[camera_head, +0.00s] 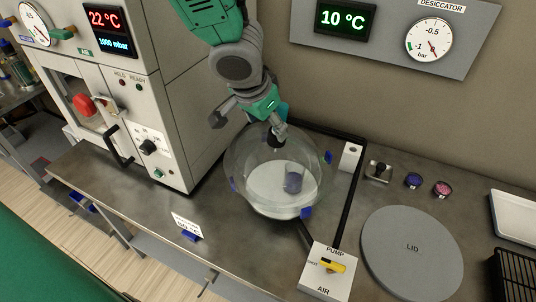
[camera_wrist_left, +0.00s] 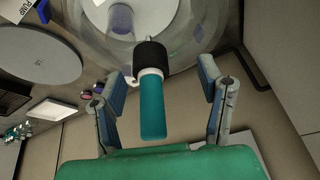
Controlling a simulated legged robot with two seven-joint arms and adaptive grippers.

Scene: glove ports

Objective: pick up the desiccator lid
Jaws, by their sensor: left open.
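The desiccator lid (camera_head: 243,160) is a clear dome on the round desiccator, with a black and teal knob on top. Through the clear wall a white plate and a small purple-grey container (camera_head: 293,182) show inside. My left gripper (camera_head: 250,122) is over the top of the dome, open. In the left wrist view the knob (camera_wrist_left: 152,90) stands between its two spread fingers (camera_wrist_left: 160,77), with a gap on each side. The dome (camera_wrist_left: 185,55) lies beyond it. My right gripper is not in view.
A grey disc marked LID (camera_head: 412,250) lies clear to the right. A pump/air valve box (camera_head: 328,272) with a yellow handle stands in front.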

